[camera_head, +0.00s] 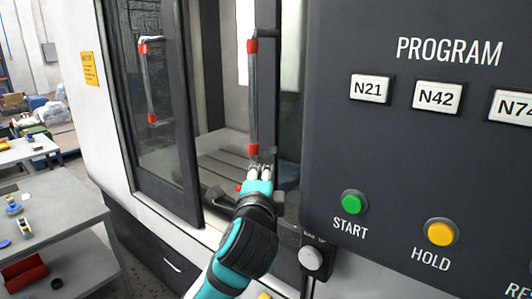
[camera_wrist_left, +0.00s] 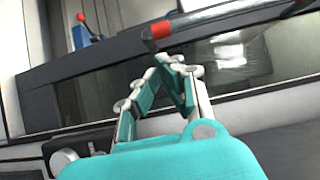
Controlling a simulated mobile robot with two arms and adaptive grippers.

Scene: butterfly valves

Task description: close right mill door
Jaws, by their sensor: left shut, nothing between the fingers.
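The right mill door (camera_head: 289,110) is a dark-framed glass panel, partly behind the control panel. Its upright bar handle (camera_head: 253,100) has red ends. A gap left of this door shows the mill's inside. My left gripper (camera_head: 260,170) is shut and empty, its fingertips just below the handle's lower red end. In the left wrist view the shut fingertips (camera_wrist_left: 172,62) are near the handle's red end (camera_wrist_left: 161,29), and the bar (camera_wrist_left: 235,22) runs off to the upper right. I cannot tell whether they touch. My right gripper is not in view.
The left mill door (camera_head: 160,125) has a similar handle (camera_head: 149,82). The control panel (camera_head: 425,150) with green and yellow buttons stands close on the right. A grey table (camera_head: 45,215) with small items is at the left. A red-topped lever (camera_wrist_left: 81,17) shows in the wrist view.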

